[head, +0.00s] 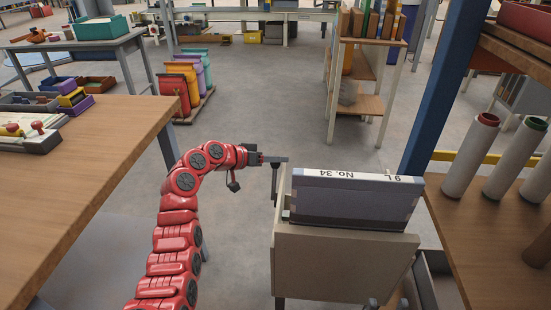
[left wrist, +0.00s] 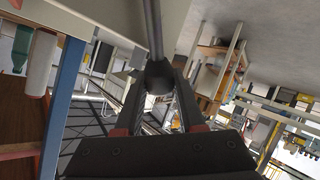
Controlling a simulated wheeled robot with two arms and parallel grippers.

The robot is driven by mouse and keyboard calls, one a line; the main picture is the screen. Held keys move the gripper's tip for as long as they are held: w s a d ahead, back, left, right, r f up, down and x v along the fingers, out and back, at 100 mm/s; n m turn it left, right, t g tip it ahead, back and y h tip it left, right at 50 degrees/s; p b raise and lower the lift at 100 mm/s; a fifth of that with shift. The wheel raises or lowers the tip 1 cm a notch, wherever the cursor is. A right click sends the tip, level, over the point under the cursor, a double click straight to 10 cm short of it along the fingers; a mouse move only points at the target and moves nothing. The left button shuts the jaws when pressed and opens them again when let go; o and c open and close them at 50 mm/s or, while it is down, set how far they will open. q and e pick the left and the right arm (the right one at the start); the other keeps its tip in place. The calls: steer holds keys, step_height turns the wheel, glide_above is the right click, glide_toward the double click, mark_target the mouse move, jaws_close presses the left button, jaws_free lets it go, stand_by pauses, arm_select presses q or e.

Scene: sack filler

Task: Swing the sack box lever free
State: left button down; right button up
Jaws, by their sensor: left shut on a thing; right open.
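The sack box (head: 345,262) stands at the lower middle of the head view, a beige body with a grey-blue upper part labelled "9 L No. 34", upside down to me. The lever is at its left side; in the left wrist view it is a grey rod (left wrist: 153,28) ending in a dark knob (left wrist: 160,76). My left gripper (head: 276,160) reaches the box's upper left side. In the left wrist view, my left gripper (left wrist: 160,88) has its fingers closed around the knob. The exact finger contact is partly hidden. My right gripper is not in view.
A wooden table (head: 85,165) with trays stands at the left. A bench (head: 480,225) with upright rolls and a blue post (head: 441,85) are close on the right. A shelf (head: 368,103) stands behind the box. Open floor (head: 240,110) lies beyond my left arm.

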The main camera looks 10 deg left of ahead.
arm_select(q)
steer(key=c, duration=0.5)
jaws_free()
steer(key=p+v, duration=0.1)
steer(key=v, duration=1.1)
steer(key=shift+p, duration=0.35)
